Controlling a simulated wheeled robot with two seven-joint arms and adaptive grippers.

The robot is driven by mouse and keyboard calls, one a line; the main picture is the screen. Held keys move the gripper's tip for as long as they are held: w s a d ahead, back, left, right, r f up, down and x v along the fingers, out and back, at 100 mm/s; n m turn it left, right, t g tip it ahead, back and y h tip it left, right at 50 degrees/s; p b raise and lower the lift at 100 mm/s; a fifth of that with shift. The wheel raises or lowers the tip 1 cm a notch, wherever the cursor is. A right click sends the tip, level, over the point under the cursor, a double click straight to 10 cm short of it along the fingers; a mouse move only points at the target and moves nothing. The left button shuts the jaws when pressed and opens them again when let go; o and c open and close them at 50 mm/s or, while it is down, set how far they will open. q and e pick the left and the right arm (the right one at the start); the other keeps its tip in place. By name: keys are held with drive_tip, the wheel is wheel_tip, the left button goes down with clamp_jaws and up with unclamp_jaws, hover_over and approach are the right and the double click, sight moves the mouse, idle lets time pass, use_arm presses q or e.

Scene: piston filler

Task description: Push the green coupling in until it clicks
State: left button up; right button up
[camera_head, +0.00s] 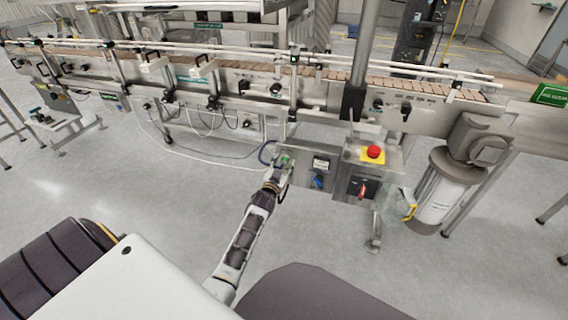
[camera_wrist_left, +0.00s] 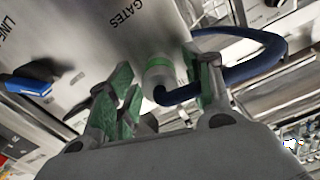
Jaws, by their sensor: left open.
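The green coupling (camera_wrist_left: 158,64) shows in the left wrist view as a pale round fitting with a green ring, against the steel panel marked "GATES". A dark blue hose (camera_wrist_left: 240,50) curves away from it to the right. My left gripper (camera_wrist_left: 162,80) is open, with a green-padded finger on either side of the coupling in that view. I cannot tell whether the fingers touch it. In the head view my left gripper (camera_head: 279,174) is at the panel's left side, just below a small green spot. The gripper partly hides the fitting there. My right gripper is not in view.
A blue knob (camera_wrist_left: 30,82) sits left of the coupling in the left wrist view. In the head view a red emergency button (camera_head: 373,152) and a red switch (camera_head: 363,188) are to the right. The conveyor (camera_head: 240,80) runs behind.

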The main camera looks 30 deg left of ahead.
use_arm(q)
drive_tip(key=v, duration=1)
drive_tip(key=shift+s, duration=0.4)
drive_tip(key=shift+s, duration=0.1)
idle(0.7)
